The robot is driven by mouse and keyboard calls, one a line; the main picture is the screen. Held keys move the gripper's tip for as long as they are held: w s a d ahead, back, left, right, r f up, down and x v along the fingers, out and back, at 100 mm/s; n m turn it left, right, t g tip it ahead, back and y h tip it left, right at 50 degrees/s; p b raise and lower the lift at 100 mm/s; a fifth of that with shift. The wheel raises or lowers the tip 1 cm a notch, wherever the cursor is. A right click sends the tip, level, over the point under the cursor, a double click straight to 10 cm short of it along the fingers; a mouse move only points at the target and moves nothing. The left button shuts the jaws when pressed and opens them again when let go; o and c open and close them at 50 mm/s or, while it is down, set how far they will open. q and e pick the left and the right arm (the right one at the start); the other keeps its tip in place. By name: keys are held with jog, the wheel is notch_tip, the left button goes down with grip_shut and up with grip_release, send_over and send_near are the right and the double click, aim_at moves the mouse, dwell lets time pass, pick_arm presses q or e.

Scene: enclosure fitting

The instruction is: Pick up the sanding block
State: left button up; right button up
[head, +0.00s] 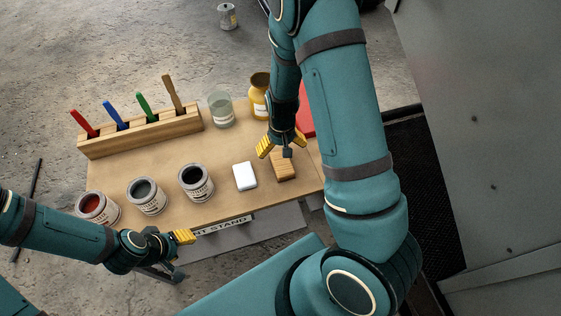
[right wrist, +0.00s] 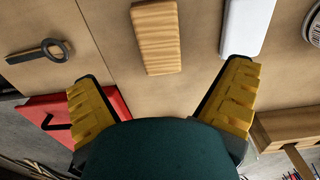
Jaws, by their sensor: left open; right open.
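The sanding block (head: 283,166), a light wooden block, lies on the table near its right end. In the right wrist view the block (right wrist: 156,37) shows at the top middle, ahead of the fingers and between their lines. My right gripper (head: 282,145) is open and empty above the table, just behind the block in the head view. Its yellow fingers are spread wide in the right wrist view (right wrist: 162,80). My left gripper (head: 184,237) is open in front of the table's front edge, away from the block.
A white block (head: 245,176) lies close to the left of the sanding block. Several paint cans (head: 196,182) stand along the front, and a wooden rack (head: 140,135) with coloured handles stands behind.

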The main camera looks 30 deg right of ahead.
aim_at(282, 162)
notch_tip(282, 162, down, 4)
jog(key=shift+f+b, duration=0.25)
jog(key=shift+b, duration=0.1)
jog(key=shift+w+d+f+b, duration=0.15)
jog(key=shift+f+b, duration=0.55)
jog(key=shift+f, duration=1.95)
jog(key=shift+r, duration=0.1)
jog(key=c, duration=1.3)
